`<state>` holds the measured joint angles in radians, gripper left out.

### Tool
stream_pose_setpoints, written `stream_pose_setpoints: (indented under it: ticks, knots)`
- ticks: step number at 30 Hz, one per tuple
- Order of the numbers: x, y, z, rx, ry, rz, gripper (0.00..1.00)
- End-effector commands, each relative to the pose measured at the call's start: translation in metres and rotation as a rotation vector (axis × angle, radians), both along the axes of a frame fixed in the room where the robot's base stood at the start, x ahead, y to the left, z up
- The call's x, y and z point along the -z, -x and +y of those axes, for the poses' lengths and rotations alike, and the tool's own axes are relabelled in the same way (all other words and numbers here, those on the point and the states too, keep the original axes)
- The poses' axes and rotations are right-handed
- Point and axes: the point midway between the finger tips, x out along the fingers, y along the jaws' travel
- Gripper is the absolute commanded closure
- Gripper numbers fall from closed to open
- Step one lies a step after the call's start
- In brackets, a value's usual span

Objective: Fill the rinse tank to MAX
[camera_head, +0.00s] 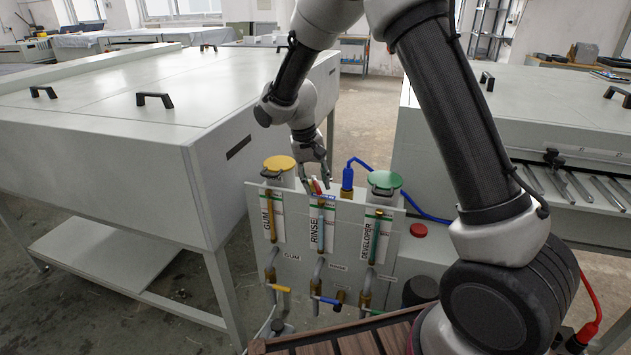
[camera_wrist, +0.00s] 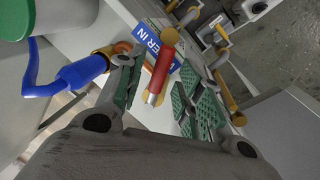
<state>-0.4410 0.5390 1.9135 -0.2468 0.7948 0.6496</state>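The rinse gauge (camera_head: 319,226) is the middle sight tube on the white front panel, labelled RINSE; its level is too small to tell. A valve handle with a red grip shows at the panel's top in the head view (camera_head: 316,187) and the wrist view (camera_wrist: 159,82). A blue and white label, partly hidden and ending in "ER IN", is beside it (camera_wrist: 151,42). My gripper (camera_head: 318,180) is above the rinse gauge, pointing down. In the wrist view its green-padded fingers (camera_wrist: 156,84) are apart, with the red grip between them, gaps visible on both sides.
A blue hose connector (camera_head: 347,178) stands right of my gripper. The yellow gum lid (camera_head: 279,163) and green developer lid (camera_head: 385,180) flank it. A blue-handled valve (camera_head: 327,300) is below the rinse gauge. A large grey machine (camera_head: 130,125) stands left.

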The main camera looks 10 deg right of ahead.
Motion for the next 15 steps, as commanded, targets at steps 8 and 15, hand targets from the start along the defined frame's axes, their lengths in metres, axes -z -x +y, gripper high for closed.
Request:
stream_pose_setpoints:
  ticks: [8, 15]
  knots:
    - [-0.049, -0.002, 0.010, -0.001, -0.003, -0.006, 0.64]
    - [-0.096, -0.001, 0.020, -0.001, -0.002, -0.004, 0.64]
